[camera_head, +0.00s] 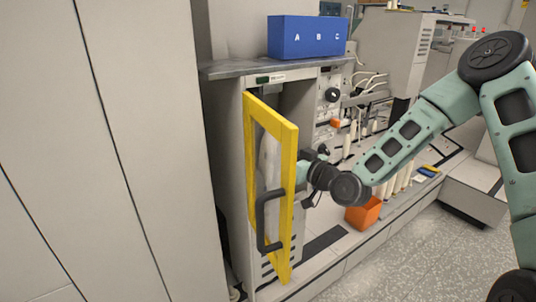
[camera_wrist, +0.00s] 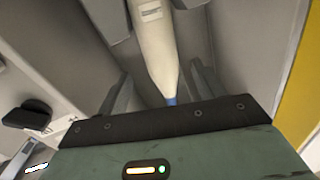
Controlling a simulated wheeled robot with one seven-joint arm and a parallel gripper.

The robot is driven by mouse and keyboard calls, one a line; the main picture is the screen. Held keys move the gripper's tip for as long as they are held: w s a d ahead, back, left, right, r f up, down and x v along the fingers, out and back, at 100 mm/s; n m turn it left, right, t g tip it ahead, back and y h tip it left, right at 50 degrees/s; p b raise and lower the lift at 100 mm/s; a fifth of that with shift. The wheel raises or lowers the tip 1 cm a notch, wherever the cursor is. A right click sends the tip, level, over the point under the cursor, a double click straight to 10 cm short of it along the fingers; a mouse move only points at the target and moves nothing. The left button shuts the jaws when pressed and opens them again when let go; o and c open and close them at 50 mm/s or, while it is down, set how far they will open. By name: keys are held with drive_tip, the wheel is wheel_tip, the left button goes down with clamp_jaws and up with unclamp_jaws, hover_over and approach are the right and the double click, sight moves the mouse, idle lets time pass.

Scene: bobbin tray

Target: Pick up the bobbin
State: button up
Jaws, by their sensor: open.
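A pale, long bobbin (camera_wrist: 153,45) with a blue tip fills the middle of the wrist view. Its blue end points toward my palm, and a small label is on its side. My gripper (camera_wrist: 150,62) is open, with one finger on each side of the bobbin. I cannot tell whether either finger touches it. In the head view, a pale elongated shape (camera_head: 268,160) shows through the window of the yellow door, probably this bobbin. My wrist is just right of that door, and my fingers are hidden there.
The yellow-framed door (camera_head: 286,215) with a dark handle stands open beside my wrist. An orange bin (camera_head: 363,214) is below my forearm. Several pale bobbins (camera_head: 401,180) stand to the right.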

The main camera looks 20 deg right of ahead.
drive_tip(key=shift+r+x, duration=0.2)
drive_tip(key=shift+x, duration=2.9)
drive_tip(key=shift+c, duration=0.3)
